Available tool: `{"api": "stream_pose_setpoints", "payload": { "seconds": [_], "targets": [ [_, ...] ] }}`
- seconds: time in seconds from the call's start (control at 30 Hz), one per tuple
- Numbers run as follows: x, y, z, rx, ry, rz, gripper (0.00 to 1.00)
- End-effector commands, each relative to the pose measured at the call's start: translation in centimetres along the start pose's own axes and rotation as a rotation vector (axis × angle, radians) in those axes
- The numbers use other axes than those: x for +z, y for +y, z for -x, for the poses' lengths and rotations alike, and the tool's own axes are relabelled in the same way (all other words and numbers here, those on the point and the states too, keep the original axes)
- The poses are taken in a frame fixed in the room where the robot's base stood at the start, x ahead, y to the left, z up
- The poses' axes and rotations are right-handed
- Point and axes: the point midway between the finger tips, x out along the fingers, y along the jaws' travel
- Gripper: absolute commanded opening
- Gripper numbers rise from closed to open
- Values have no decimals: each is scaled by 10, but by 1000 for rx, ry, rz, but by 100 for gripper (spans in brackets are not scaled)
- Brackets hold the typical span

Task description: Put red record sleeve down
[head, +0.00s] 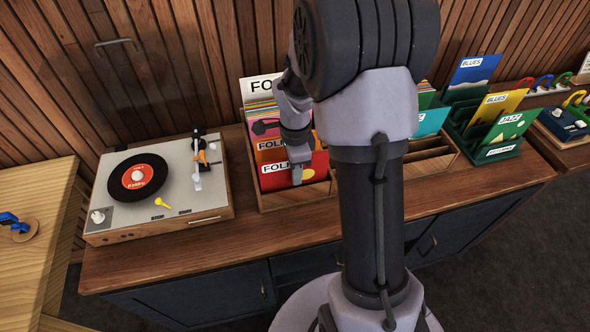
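The red record sleeve (275,181), with a white FOLK label and some yellow, stands in the front left part of the wooden record crate (328,188). It leans back, and its lower part is behind the crate's front. My gripper (297,173) is at the sleeve's upper edge, with one finger in front of its face. The other finger is hidden, so I cannot tell whether the gripper holds the sleeve or is open around it.
An orange FOLK sleeve (268,155) and others stand behind the red one. A turntable (198,211) with a black record sits to the left. Blues and jazz sleeves stand in a green rack (502,150) at the right. My arm hides the crate's middle.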

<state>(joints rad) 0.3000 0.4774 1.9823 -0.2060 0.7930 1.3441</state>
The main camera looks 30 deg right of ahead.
Motion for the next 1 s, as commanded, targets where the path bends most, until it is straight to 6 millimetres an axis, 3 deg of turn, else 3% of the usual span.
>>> {"api": "stream_pose_setpoints", "payload": {
  "seconds": [0.17, 0.43, 0.67, 0.77, 0.9, 1.0],
  "targets": [
    [0, -1, 27, -3, 0, 0, 26],
    [0, -1, 105, -3, 0, 0, 26],
    [3, 2, 137, -10, -2, 21, 26],
    [23, 23, 172, -79, -18, 196, 26],
    [69, 94, 234, -267, -28, 676, 26],
    [91, 149, 255, -410, -1, 1017, 26]
  ]
}}
